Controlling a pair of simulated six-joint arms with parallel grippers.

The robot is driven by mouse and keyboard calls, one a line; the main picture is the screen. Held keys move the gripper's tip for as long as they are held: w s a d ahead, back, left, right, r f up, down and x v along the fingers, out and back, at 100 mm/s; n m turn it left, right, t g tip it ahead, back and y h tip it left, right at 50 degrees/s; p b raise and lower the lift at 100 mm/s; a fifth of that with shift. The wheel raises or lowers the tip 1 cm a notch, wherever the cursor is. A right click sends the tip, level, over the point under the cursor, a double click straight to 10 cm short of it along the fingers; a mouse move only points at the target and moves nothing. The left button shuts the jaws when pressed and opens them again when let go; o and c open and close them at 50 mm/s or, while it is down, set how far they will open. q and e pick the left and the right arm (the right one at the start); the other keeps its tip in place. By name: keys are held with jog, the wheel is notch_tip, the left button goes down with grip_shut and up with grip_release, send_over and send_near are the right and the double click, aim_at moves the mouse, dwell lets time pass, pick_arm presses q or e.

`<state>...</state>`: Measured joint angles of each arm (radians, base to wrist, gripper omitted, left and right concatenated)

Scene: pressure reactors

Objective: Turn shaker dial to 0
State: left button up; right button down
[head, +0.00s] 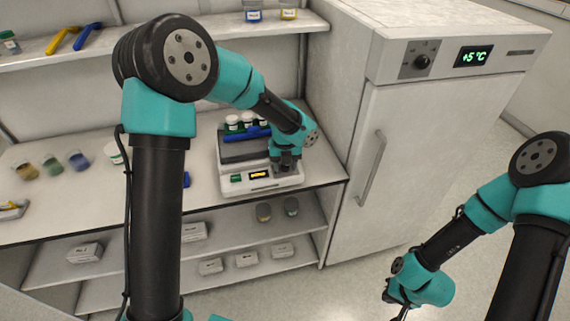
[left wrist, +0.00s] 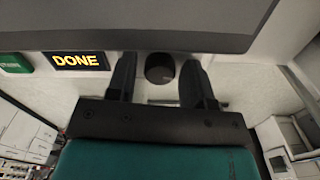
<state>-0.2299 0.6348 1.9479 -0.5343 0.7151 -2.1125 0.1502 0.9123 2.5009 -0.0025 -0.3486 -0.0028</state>
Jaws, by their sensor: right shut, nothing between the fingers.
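The shaker (head: 235,188) stands on the bench, a white unit with a dark top tray holding white-capped vials and a blue rack. Its small display (left wrist: 80,61) reads "DONE" in the left wrist view. The dial (left wrist: 160,68) is a round black knob on the front face, right of the display. My left gripper (head: 287,166) is at the right part of the shaker's front and hides the dial in the head view. In the left wrist view its fingers are open, one on each side of the dial with gaps. My right gripper (head: 394,299) is shut and empty, low over the floor.
A green button (left wrist: 15,62) sits left of the display. The dark tray edge (left wrist: 140,38) lies just above the dial. A white cabinet (head: 400,150) with a "+5 °C" display stands right of the bench. Powder jars (head: 78,162) stand at the bench's left.

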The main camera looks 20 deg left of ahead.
pick_arm(q)
jog(key=c, duration=0.7)
jog(key=shift+n, duration=3)
jog(key=o, duration=0.9)
jog(key=shift+o, duration=0.2)
jog(key=shift+r, duration=0.15)
notch_tip(320, 180, up, 17)
